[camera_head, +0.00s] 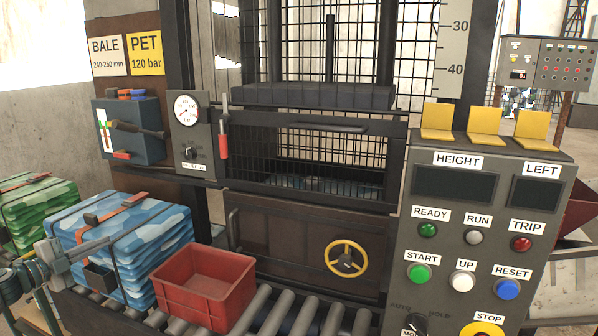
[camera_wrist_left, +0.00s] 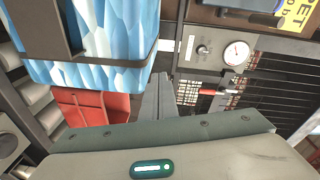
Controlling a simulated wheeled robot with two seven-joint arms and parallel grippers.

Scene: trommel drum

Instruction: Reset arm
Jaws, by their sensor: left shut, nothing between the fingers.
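My left gripper (camera_head: 98,244) is at the lower left of the head view, in front of the blue strapped bale (camera_head: 125,235). Its fingers are together with nothing between them. Whether it touches the bale I cannot tell. In the left wrist view the shut fingers (camera_wrist_left: 157,98) point up the picture, beside the blue bale (camera_wrist_left: 95,45). My right gripper is in neither view.
A red bin (camera_head: 205,285) sits on the roller conveyor (camera_head: 290,315) right of the bale. A green bale (camera_head: 35,205) is at far left. The baler's brown door (camera_head: 285,235) with a yellow handwheel (camera_head: 346,258) and the control panel (camera_head: 480,200) stand beyond and right.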

